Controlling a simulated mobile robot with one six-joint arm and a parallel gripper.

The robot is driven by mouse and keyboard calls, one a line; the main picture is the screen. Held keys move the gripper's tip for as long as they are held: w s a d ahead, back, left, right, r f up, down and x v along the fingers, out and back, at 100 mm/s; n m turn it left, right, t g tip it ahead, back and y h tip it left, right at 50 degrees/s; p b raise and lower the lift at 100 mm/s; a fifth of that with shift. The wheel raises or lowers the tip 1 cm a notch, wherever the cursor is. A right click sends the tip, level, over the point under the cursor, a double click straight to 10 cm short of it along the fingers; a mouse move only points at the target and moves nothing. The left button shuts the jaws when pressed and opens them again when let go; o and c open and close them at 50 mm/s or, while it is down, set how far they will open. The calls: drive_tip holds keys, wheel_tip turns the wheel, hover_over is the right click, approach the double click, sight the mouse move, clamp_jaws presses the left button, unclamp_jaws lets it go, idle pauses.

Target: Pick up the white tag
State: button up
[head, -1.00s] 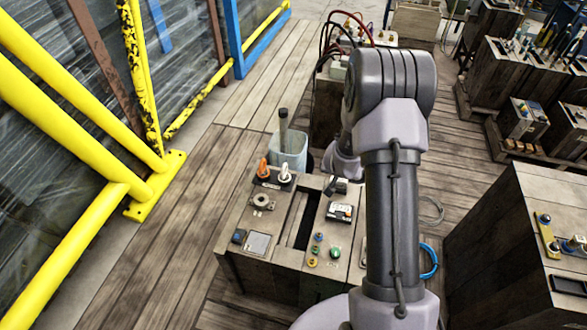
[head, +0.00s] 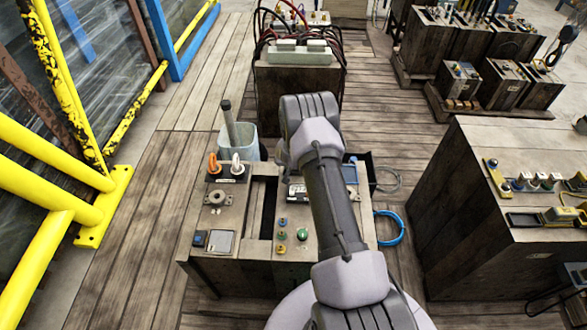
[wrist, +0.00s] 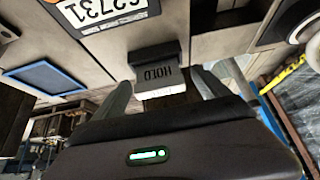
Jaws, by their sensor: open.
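A pale tag with the letters HOLD (wrist: 156,76), upside down in the wrist view, stands in a dark holder (wrist: 153,57) on the wooden box top. Its face looks grey and its near edge white. My gripper (wrist: 163,88) is open, with one finger on each side of the tag. I cannot tell whether either finger touches it.
In the head view the box top (head: 214,265) bears a number display (head: 296,191), orange and white rings (head: 225,165) and coloured buttons. The numbers (wrist: 100,12) show near the tag. A grey bin (head: 243,145) stands behind; a larger box (head: 470,215) is at right.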

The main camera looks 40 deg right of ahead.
drive_tip(key=shift+c, duration=0.3)
drive_tip(key=c, duration=1.4)
drive_tip(key=shift+r, duration=0.25)
wheel_tip(320, 180, up, 4)
drive_tip(key=p, duration=0.3)
drive_tip(key=shift+s, duration=0.1)
drive_tip(key=s+b, duration=0.1)
drive_tip(key=s+a+b, duration=0.1)
drive_tip(key=s+f+b, duration=0.1)
drive_tip(key=shift+s+a, duration=0.25)
drive_tip(key=s+a, duration=0.1)
drive_tip(key=s, duration=0.2)
drive_tip(key=s+a+r+p, duration=0.1)
drive_tip(key=s+a, duration=0.1)
drive_tip(key=s, duration=0.2)
drive_tip(key=s+a, duration=0.1)
drive_tip(key=s, duration=0.3)
drive_tip(key=shift+a+r+p, duration=0.3)
drive_tip(key=shift+a, duration=0.1)
drive_tip(key=shift+r, duration=0.1)
